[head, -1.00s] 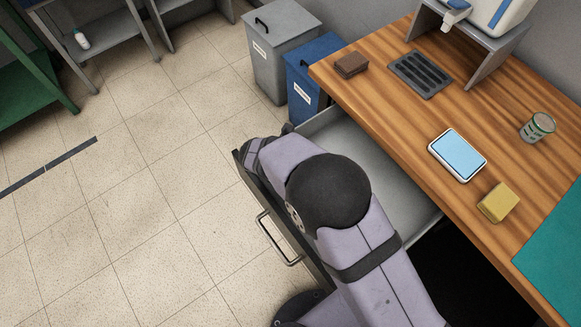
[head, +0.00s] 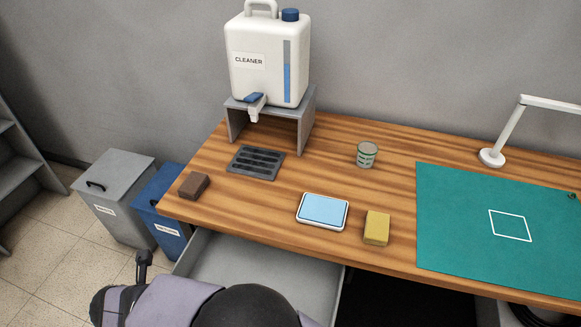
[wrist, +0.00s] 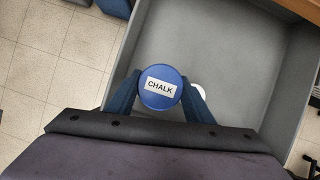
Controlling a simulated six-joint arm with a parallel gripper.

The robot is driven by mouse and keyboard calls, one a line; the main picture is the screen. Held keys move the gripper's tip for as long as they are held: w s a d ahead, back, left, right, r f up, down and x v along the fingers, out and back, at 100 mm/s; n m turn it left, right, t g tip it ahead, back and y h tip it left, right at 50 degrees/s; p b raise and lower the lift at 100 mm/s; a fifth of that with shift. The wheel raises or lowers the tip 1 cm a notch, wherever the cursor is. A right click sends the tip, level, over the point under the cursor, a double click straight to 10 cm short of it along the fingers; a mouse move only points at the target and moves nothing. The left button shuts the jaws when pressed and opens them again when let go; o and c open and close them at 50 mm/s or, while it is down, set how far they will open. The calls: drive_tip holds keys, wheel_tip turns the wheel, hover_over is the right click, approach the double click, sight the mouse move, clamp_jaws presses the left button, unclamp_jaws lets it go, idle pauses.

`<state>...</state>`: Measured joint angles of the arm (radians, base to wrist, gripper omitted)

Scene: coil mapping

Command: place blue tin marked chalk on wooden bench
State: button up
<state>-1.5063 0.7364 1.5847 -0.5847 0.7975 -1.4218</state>
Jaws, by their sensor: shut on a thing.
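The round blue tin (wrist: 160,87) with a white CHALK label is between the two fingers of my gripper (wrist: 155,95) in the wrist view. The gripper is shut on it, over the open grey drawer. The tin is not visible in the head view, where my arm covers the lower left. The wooden bench (head: 330,170) stands above and behind the drawer (head: 255,262) in the head view.
On the bench are a brown block (head: 194,186), a dark grate (head: 256,162), a blue-topped tray (head: 322,211), a yellow sponge (head: 376,228), a cup (head: 366,155), a cleaner jug (head: 266,60), a green mat (head: 470,245) and a lamp (head: 491,157). A white object (wrist: 199,92) lies in the drawer.

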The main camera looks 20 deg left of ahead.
wheel_tip(320, 180, up, 20)
drive_tip(key=w, duration=0.1)
drive_tip(key=w+d+m+h+p, duration=0.1)
drive_tip(key=w+d, duration=0.2)
drive_tip(key=w, duration=0.6)
drive_tip(key=w+d+m+p, duration=0.1)
drive_tip(key=w+d+m, duration=0.15)
drive_tip(key=w, duration=0.75)
drive_tip(key=m+h+p, duration=0.3)
drive_tip(key=m+p, duration=0.1)
drive_tip(key=m, duration=0.2)
hover_over(410, 190)
drive_tip(key=s, duration=0.2)
drive_tip(key=shift+n+g, duration=0.25)
drive_tip(key=shift+g, duration=0.15)
drive_tip(key=shift+a+f, duration=0.25)
drive_tip(key=shift+f, duration=1)
drive_tip(key=shift+a+f, duration=0.2)
drive_tip(key=shift+f, duration=1)
drive_tip(key=shift+w+f+p, duration=0.1)
drive_tip(key=shift+f+p, duration=1.25)
drive_tip(key=shift+f, duration=3.65)
